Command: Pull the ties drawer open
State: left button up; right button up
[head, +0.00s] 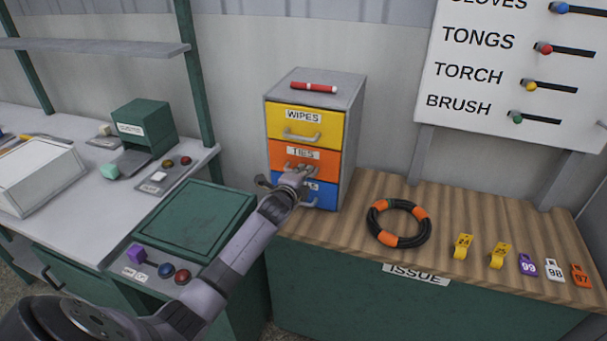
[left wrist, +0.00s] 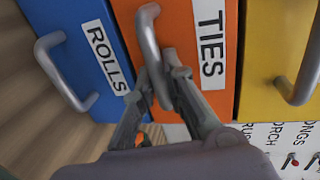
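The orange ties drawer (head: 328,158) is the middle drawer of a small grey cabinet (head: 352,125). Its front looks flush with the drawers above and below. In the left wrist view the TIES label (left wrist: 210,42) and the grey bar handle (left wrist: 147,38) show close up. My left gripper (head: 292,176) is at this drawer's front and covers part of it in the head view. In the left wrist view its fingers (left wrist: 158,82) close in on both sides of the handle, seemingly shut on it. My right gripper is not in view.
The yellow wipes drawer (head: 285,123) is above and the blue rolls drawer (head: 327,200) below, each with a protruding handle. A red marker (head: 314,87) lies on the cabinet. A black-orange ring (head: 400,240) and several tags lie on the wooden counter (head: 350,238) to the right.

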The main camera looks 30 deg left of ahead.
pick_arm(q)
grip_shut()
jog(key=shift+s+f, duration=0.1)
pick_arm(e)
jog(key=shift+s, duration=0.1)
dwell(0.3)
